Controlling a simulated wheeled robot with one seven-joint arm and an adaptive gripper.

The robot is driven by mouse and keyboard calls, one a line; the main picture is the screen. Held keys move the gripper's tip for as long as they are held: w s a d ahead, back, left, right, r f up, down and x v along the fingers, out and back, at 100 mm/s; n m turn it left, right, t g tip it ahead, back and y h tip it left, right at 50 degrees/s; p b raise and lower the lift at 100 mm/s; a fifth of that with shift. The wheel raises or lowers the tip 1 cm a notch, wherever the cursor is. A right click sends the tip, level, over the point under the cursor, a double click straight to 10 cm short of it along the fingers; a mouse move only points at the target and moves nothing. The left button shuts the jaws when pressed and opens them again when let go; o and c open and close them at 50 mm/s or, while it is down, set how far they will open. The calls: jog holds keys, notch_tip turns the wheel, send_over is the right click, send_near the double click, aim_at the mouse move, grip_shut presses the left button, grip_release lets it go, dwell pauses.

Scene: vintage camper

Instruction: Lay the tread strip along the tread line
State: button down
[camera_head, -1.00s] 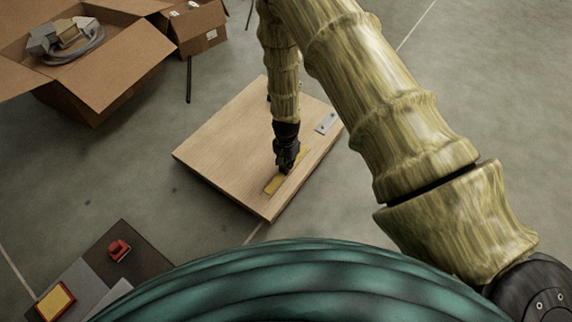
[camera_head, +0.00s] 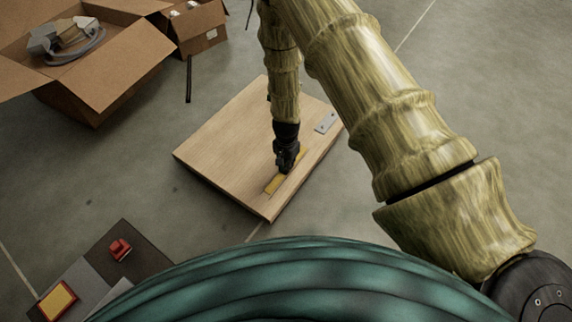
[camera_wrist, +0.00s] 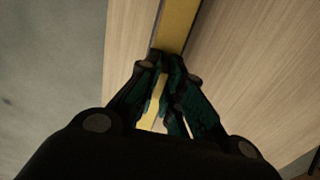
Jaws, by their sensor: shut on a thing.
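The tread strip (camera_head: 275,184) is a narrow yellow strip on or just above a light wooden board (camera_head: 225,150), near the board's lower right edge. My gripper (camera_head: 285,168) points down over the strip's middle and is shut on it. In the wrist view my gripper (camera_wrist: 160,72) has its fingers closed around the yellow strip (camera_wrist: 176,25), which runs away beyond the fingertips. A dark line borders the strip's left side there. I cannot tell whether the strip touches the board. The tread line itself is not clearly visible.
A grey metal plate (camera_head: 326,122) lies at the board's right corner. Open cardboard boxes (camera_head: 110,75) stand at the upper left.

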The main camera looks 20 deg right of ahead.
jog(key=shift+f, duration=0.5)
dwell(0.4)
jog(key=c, duration=1.5)
grip_release()
notch_tip(320, 180, up, 12)
